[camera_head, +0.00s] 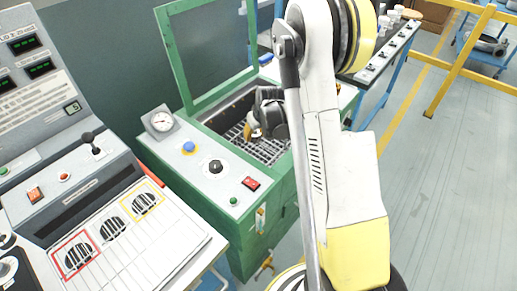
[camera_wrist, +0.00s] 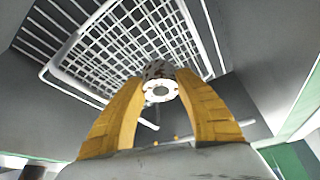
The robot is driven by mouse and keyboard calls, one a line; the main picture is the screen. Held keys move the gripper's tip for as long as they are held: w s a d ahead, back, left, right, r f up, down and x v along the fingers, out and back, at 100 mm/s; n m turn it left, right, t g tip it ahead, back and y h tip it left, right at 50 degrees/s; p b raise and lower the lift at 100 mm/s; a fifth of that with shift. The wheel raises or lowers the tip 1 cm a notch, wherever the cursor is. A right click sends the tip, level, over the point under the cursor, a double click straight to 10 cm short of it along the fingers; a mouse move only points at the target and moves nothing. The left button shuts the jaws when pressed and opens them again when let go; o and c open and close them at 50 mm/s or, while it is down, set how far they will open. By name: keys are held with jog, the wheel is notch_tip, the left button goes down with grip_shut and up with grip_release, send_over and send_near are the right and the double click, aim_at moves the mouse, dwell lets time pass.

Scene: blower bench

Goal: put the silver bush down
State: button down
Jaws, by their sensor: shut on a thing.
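My gripper (camera_head: 254,131) reaches into the open bay of the green machine, above a wire basket (camera_head: 270,150). In the wrist view its two orange fingers (camera_wrist: 161,82) are shut on the silver bush (camera_wrist: 159,90), a short ringed piece with a hole through its middle. The bush sits between the fingertips, with the wire basket (camera_wrist: 120,45) behind it. I cannot tell whether the bush touches the basket. In the head view the bush is too small and too covered to make out clearly.
The machine's green-framed lid (camera_head: 210,50) stands open behind the bay. A gauge (camera_head: 161,121) and a black knob (camera_head: 216,166) sit on its front panel. A console with a white panel with red and yellow framed round vents (camera_head: 113,228) stands at left. Open floor lies at right.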

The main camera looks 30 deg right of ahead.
aim_at(254, 153)
notch_tip(254, 153, down, 9)
jog(key=b, duration=0.3)
jog(key=shift+s+b, duration=0.15)
jog(key=shift+b, duration=0.2)
jog(key=c, duration=1)
grip_release()
jog(key=shift+f, duration=0.1)
jog(key=shift+o, duration=0.2)
jog(key=s+a+r+p, duration=0.2)
jog(key=s+r, duration=0.1)
jog(key=r, duration=0.5)
jog(key=s+a+r+p, duration=0.1)
jog(key=s+a+r, duration=0.15)
jog(key=r, duration=0.55)
jog(key=s+a+r+p, duration=0.2)
jog(key=s+r, duration=0.1)
jog(key=r, duration=0.4)
jog(key=s+a+r+t, duration=0.1)
jog(key=s+a+r, duration=0.4)
jog(key=s, duration=0.4)
jog(key=s+a+r+t, duration=0.1)
jog(key=s+a+r, duration=0.5)
jog(key=s, duration=0.3)
jog(key=shift+s+a+t, duration=0.15)
jog(key=shift+s+t, duration=0.05)
jog(key=shift+t, duration=0.1)
